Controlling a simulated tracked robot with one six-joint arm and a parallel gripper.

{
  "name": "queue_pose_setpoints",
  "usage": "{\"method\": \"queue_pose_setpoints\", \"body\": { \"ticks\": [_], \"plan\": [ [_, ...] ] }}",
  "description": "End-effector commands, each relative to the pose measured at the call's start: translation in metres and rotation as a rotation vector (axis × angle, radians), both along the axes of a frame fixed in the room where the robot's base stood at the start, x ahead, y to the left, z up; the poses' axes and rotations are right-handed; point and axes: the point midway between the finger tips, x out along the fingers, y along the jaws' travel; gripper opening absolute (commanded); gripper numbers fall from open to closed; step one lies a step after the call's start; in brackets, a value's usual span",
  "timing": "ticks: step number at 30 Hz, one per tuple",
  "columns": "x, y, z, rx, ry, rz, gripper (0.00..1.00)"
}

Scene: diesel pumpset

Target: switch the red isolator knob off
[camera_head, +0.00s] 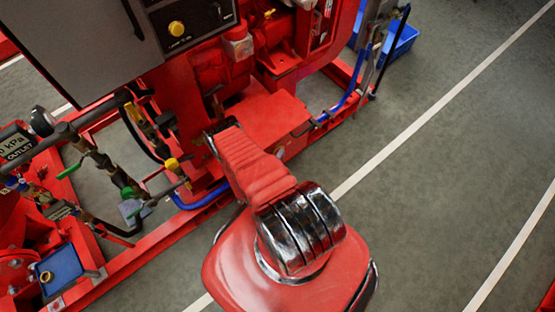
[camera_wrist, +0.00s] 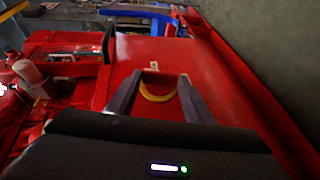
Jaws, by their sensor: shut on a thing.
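In the wrist view, the red isolator knob (camera_wrist: 157,81) sits on a red surface, with a yellow arc showing along its near edge. My gripper (camera_wrist: 160,79) has its two dark fingers on either side of the knob and is shut on it. A small white mark (camera_wrist: 153,65) shows just beyond the knob. I cannot read the knob's setting. In the head view, my own red arm reaches toward a red box (camera_head: 272,112) on the pumpset, and the knob and gripper are hidden.
A grey control panel (camera_head: 85,35) with a yellow knob (camera_head: 176,28) stands at the upper left. Pipes and valves (camera_head: 115,170) lie left of my arm. A blue crate (camera_head: 400,42) is at the top. Grey floor (camera_head: 430,170) on the right is clear.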

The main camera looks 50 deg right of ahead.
Motion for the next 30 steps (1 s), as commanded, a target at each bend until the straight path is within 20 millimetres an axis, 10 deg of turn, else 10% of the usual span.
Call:
{"method": "queue_pose_setpoints", "body": {
  "ticks": [17,18,30],
  "plan": [
    [0.0014,0.0017,-0.0044,-0.021,0.008,0.008,0.24],
    [0.0013,0.0016,-0.0044,-0.021,0.008,0.007,0.50],
    [0.0008,0.0005,-0.0023,-0.027,0.007,0.002,0.66]
  ]
}}
